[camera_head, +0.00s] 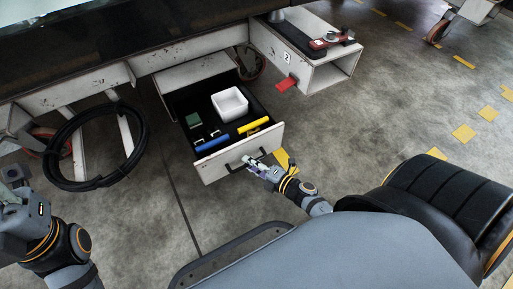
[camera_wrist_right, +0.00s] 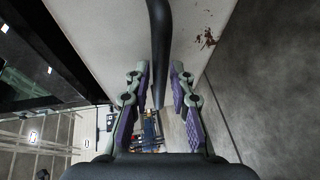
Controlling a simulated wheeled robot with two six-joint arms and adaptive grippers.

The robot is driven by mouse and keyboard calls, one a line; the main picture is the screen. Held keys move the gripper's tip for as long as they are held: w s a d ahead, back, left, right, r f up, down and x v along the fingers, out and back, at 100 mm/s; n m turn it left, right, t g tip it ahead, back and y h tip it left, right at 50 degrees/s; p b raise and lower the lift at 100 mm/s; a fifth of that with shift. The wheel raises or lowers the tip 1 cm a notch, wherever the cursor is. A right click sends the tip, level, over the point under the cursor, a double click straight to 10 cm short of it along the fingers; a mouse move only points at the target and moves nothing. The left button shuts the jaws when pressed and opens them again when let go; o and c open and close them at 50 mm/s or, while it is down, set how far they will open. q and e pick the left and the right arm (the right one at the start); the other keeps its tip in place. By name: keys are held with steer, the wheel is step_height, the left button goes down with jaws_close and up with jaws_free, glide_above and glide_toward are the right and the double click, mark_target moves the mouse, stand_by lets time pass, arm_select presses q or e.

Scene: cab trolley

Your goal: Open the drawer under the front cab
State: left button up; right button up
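The drawer (camera_head: 222,166) under the front cab is pulled out, with its inside open to view. A black bar handle (camera_head: 236,166) runs across its pale front. The handle also shows in the right wrist view (camera_wrist_right: 160,45), where it passes between the fingertips. My right gripper (camera_head: 254,163) is at the right part of the handle.
The drawer holds a white bin (camera_head: 230,118), a blue tube (camera_head: 212,143), a yellow tube (camera_head: 254,124) and a green box (camera_head: 188,119). A coiled black cable (camera_head: 60,182) hangs at the left. The floor before the drawer is clear.

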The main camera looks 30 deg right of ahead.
steer(key=v, duration=1.1)
steer(key=shift+s, duration=0.3)
steer(key=shift+d+r, duration=0.15)
